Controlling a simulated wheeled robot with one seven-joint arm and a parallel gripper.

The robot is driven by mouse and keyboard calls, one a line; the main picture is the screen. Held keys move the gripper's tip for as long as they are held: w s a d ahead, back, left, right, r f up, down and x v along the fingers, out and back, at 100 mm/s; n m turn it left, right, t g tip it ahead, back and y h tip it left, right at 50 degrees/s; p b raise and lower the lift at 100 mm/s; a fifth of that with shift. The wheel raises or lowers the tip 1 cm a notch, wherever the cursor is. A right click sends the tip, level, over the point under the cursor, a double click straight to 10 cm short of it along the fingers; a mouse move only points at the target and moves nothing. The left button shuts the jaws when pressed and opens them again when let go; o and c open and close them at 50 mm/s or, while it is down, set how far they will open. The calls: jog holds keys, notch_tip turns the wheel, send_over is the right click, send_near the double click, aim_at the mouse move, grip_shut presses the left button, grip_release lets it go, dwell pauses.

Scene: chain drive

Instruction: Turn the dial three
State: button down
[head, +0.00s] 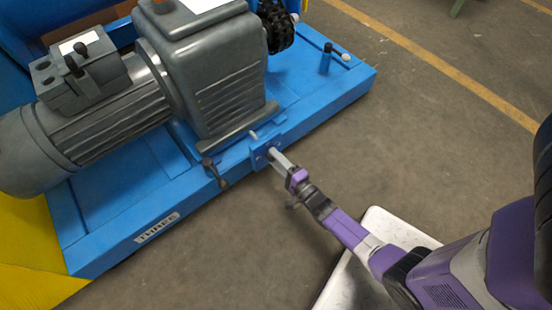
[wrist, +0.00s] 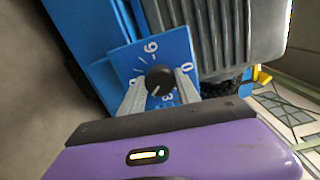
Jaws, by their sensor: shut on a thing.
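The dial is a round black knob (wrist: 160,79) on a square blue plate (wrist: 136,56) with white numerals. A small pale mark sits on the knob's lower left. My gripper (wrist: 161,88) has one finger on each side of the knob and is shut on it. In the head view my gripper (head: 280,160) reaches the small blue plate (head: 258,157) on the machine's front edge; the knob is hidden there.
The blue base (head: 110,232) carries a grey motor and gearbox (head: 215,75) and a label reading THREE (head: 157,227). A dark lever (head: 214,172) hangs just left of the plate. A chain sprocket (head: 277,27) is behind. The floor in front is clear.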

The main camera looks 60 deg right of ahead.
jog(key=shift+m, duration=0.9)
jog(key=shift+s, duration=0.1)
jog(key=c, duration=0.9)
grip_release()
